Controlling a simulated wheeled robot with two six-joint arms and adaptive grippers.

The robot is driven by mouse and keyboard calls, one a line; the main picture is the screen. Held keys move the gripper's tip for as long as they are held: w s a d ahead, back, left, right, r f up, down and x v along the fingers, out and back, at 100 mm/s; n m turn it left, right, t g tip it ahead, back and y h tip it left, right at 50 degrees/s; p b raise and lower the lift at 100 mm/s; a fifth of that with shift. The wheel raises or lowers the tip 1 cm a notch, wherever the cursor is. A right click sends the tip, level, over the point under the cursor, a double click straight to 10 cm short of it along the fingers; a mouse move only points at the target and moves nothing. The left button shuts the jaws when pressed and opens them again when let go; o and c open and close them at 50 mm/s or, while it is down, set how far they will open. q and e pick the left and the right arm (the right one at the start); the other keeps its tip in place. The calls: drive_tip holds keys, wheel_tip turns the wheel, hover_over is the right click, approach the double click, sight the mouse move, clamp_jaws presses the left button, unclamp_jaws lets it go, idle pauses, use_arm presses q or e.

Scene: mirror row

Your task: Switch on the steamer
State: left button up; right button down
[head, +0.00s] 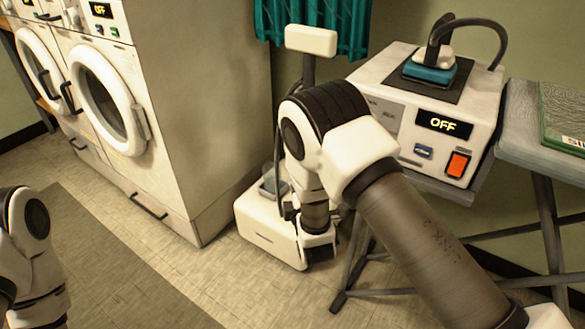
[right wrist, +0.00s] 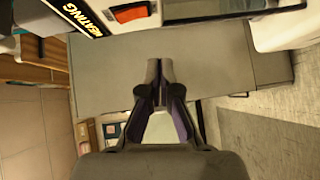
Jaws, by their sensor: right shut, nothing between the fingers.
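A white upright appliance (head: 265,235) stands on the floor with a pole and head, looking like a garment steamer; my right arm partly hides it. A white box unit (head: 395,128) with an iron on top stands to its right. Its display (head: 443,124) reads OFF, above an orange switch (head: 457,164). My right gripper (right wrist: 158,72) is shut and empty in the right wrist view. My left gripper is out of view.
Washing machines (head: 105,95) with round doors line the left. An ironing board (head: 540,150) with a green book (head: 565,115) is at the right. Crossed legs stand below it. Open floor (head: 190,275) lies at front left.

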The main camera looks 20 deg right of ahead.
drive_tip(key=s, duration=0.4)
drive_tip(key=shift+s+a+f, duration=0.15)
drive_tip(key=shift+a+f, duration=0.05)
drive_tip(key=shift+a, duration=0.05)
drive_tip(key=s+d+f+m+g, duration=0.2)
drive_tip(key=s+d+f+g, duration=0.2)
drive_tip(key=s+f, duration=0.35)
drive_tip(key=s+d+f+m+g, duration=0.3)
drive_tip(key=s+d+f, duration=0.1)
drive_tip(key=s+f, duration=0.35)
drive_tip(key=s+a+f+m+g+y, duration=0.1)
drive_tip(key=s+f+m+g, duration=0.3)
drive_tip(key=s, duration=0.6)
drive_tip(key=s+a+f+m+g+y, duration=0.1)
drive_tip(key=s+a+f+m+g, duration=0.1)
drive_tip(key=s+m+g, duration=0.6)
wheel_tip(320, 180, up, 24)
drive_tip(key=s+n+t+p, duration=0.1)
drive_tip(key=t+p, duration=0.1)
drive_tip(key=p, duration=2.2)
drive_tip(key=shift+s, duration=0.4)
